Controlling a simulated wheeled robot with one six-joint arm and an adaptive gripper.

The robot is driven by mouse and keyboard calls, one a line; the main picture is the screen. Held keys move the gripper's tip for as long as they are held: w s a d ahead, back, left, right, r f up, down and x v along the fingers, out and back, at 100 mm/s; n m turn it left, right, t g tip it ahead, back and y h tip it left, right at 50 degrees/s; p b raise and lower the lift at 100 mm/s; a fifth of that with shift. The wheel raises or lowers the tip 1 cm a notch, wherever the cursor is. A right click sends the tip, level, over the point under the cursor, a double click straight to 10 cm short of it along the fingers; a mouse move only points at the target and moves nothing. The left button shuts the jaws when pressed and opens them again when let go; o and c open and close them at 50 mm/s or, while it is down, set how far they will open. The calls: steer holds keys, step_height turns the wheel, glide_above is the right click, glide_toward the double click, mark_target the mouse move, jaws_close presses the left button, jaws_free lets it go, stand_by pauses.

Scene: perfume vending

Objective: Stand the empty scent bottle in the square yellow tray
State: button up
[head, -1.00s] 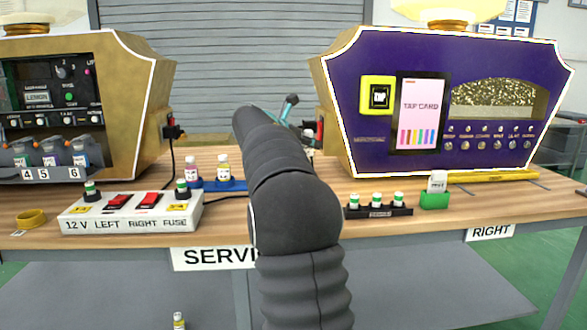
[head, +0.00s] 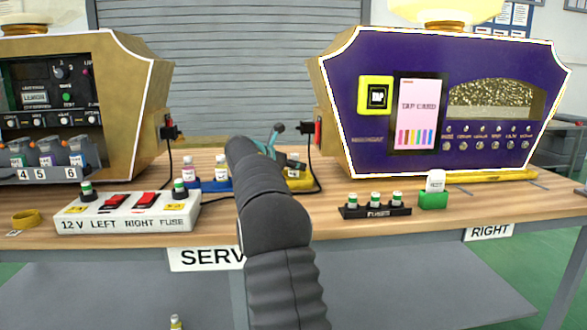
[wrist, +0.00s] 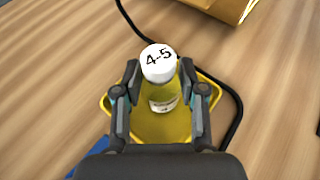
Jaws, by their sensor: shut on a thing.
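In the wrist view my gripper (wrist: 160,98) is shut on a small clear bottle with a white cap marked 4-5 (wrist: 158,62). The bottle looks upright, and yellow shows through or in it; I cannot tell whether it holds liquid. The square yellow tray (wrist: 107,103) lies directly beneath the bottle and fingers. I cannot tell whether the bottle's base touches the tray floor. In the head view the yellow tray (head: 300,184) shows just right of my arm, which hides its left part.
A blue tray (head: 210,186) with small bottles sits left of my arm. A black cable runs close around the yellow tray. The white switch box (head: 128,212), a black rack (head: 374,212) and a green holder (head: 433,201) stand nearer the front. The purple machine (head: 345,110) is at right.

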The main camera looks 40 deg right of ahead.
steer(key=o, duration=1.2)
steer(key=shift+a+r, duration=0.15)
steer(key=v, duration=1.1)
steer(key=shift+a+p, duration=0.35)
steer(key=shift+p, duration=0.05)
steer(key=shift+s+r, duration=0.1)
